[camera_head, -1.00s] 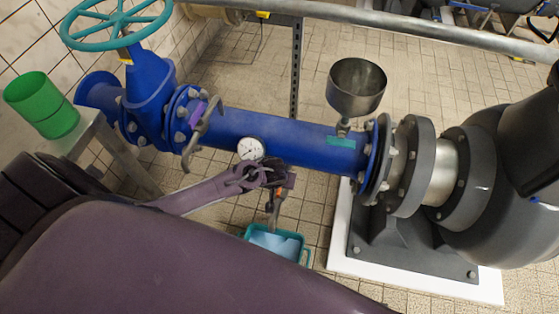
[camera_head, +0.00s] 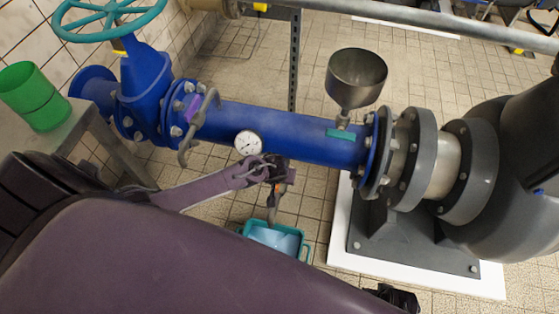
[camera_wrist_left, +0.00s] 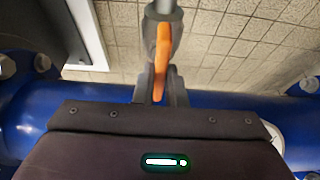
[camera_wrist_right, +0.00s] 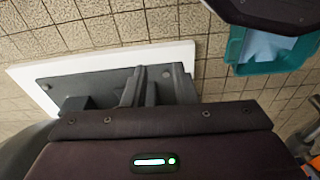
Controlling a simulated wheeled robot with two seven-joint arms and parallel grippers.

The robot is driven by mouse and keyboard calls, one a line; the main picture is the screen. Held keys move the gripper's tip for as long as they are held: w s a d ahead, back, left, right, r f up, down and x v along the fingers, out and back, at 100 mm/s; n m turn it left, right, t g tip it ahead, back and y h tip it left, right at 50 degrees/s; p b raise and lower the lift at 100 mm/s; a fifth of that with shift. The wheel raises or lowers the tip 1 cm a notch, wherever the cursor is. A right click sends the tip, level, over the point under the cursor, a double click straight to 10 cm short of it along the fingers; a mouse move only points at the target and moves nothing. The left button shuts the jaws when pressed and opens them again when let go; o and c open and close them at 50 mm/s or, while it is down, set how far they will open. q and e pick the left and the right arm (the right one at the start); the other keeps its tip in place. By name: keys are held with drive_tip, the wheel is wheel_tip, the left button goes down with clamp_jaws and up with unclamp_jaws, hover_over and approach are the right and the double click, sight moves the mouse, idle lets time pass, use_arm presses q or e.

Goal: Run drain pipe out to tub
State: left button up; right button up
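The blue pipe (camera_head: 290,135) runs across the view with a round gauge (camera_head: 248,143) on it. Below it hangs a small drain valve with a grey spout (camera_head: 272,205) and an orange lever (camera_wrist_left: 162,55). A teal tub (camera_head: 307,252) with a light blue inside stands on the floor below; it also shows in the right wrist view (camera_wrist_right: 240,62). My left gripper (camera_head: 272,172) is at the valve, its fingers (camera_wrist_left: 161,88) close on both sides of the lever. My right gripper (camera_wrist_right: 159,85) is open and empty, partly seen at the head view's bottom edge (camera_head: 397,297).
A green cup (camera_head: 38,98) stands on a bench at left. A teal handwheel (camera_head: 108,15) tops the blue valve. A metal funnel (camera_head: 356,80) rises from the pipe. The grey pump (camera_head: 510,200) and its white plinth (camera_head: 415,277) fill the right. Tiled floor surrounds the tub.

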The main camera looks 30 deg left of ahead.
use_arm(q)
clamp_jaws()
